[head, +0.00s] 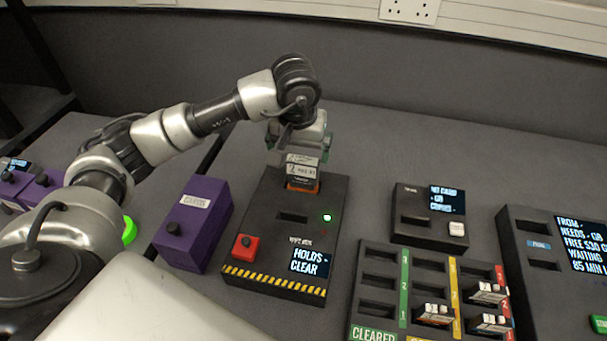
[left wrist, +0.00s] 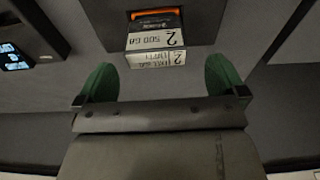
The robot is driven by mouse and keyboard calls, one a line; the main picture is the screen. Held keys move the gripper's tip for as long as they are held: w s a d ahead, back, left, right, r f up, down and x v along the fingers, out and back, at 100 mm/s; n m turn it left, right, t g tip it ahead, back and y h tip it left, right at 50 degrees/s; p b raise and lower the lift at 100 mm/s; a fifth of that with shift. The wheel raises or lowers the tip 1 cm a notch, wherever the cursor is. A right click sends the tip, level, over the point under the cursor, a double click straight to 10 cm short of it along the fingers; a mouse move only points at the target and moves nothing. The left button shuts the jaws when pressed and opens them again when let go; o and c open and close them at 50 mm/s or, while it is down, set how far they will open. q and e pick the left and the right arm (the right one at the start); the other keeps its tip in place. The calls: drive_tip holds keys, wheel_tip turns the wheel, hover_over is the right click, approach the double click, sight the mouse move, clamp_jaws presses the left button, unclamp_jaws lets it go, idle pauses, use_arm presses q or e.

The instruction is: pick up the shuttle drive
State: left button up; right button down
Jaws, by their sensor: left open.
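A drive with a white label and an orange edge (head: 303,168) stands in the rear slot of the dark wipe box (head: 262,215); I take it for the shuttle drive. In the left wrist view the drive (left wrist: 155,38) shows a "2" and "500 GB" on its label. My left gripper (head: 299,142) is at the far end of the box, close to the drive. In the left wrist view its green fingertips (left wrist: 160,80) are spread, with the drive ahead of the gap and apart from both. My right gripper is not in view.
A purple box (head: 198,224) with a dark knob stands left of the wipe box. A rack (head: 378,282) with coloured strips holds several drives at front right. A small box with a screen (head: 412,232) and a larger panel (head: 540,285) stand right. The table behind is clear.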

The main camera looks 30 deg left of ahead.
sight(303, 169)
use_arm(q)
drive_tip(key=shift+w+d+f+p, duration=0.1)
drive_tip(key=shift+w+f+p, duration=0.1)
drive_tip(key=shift+f, duration=0.9)
drive_tip(key=shift+w+f+p, duration=0.1)
drive_tip(key=shift+f+p, duration=0.15)
drive_tip(key=shift+f, duration=0.9)
drive_tip(key=shift+w+d+f+p, duration=0.1)
drive_tip(key=shift+f+p, duration=0.1)
drive_tip(key=shift+f, duration=0.9)
drive_tip(key=shift+c, duration=0.2)
drive_tip(key=c, duration=0.9)
drive_tip(key=shift+c, duration=0.8)
drive_tip(key=shift+r, duration=0.15)
